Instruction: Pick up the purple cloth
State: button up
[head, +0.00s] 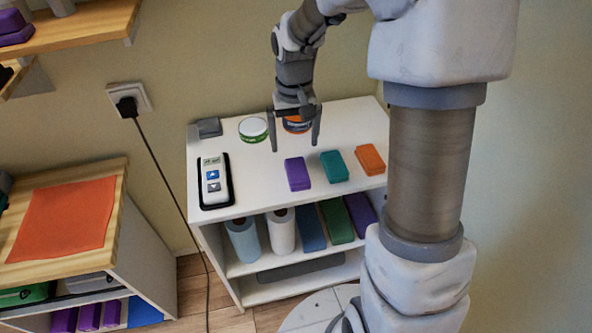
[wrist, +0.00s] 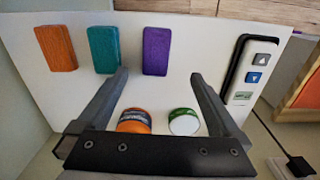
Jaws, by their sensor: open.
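The purple cloth (head: 297,173) is a small folded block lying flat on the white shelf top (head: 245,180), left of a teal one and an orange one. In the wrist view the purple cloth (wrist: 156,51) lies just beyond the fingertips, roughly in line with the space between them. My gripper (head: 295,149) points down over the shelf top, behind the cloth, and is open with nothing between its fingers. My gripper also shows in the wrist view (wrist: 160,76), with the fingers wide apart and not touching the cloth.
The teal folded cloth (head: 334,166) and orange folded cloth (head: 370,159) lie to the right. An orange-lidded tub (head: 296,125) and a green-and-white tub (head: 253,129) stand near my gripper. A remote-like device (head: 214,181) lies at left. Rolls and more folded pieces fill the shelf below.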

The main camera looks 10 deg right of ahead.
send_over(297, 169)
jog(key=f, duration=0.5)
jog(key=shift+s+a+f, duration=0.2)
jog(key=shift+a+f, duration=0.15)
jog(key=shift+f, duration=0.05)
jog(key=f, duration=0.3)
jog(key=f+b, duration=0.1)
jog(key=f, duration=0.1)
jog(key=shift+w+d, duration=0.1)
jog(key=shift+d, duration=0.25)
jog(key=c, duration=1.4)
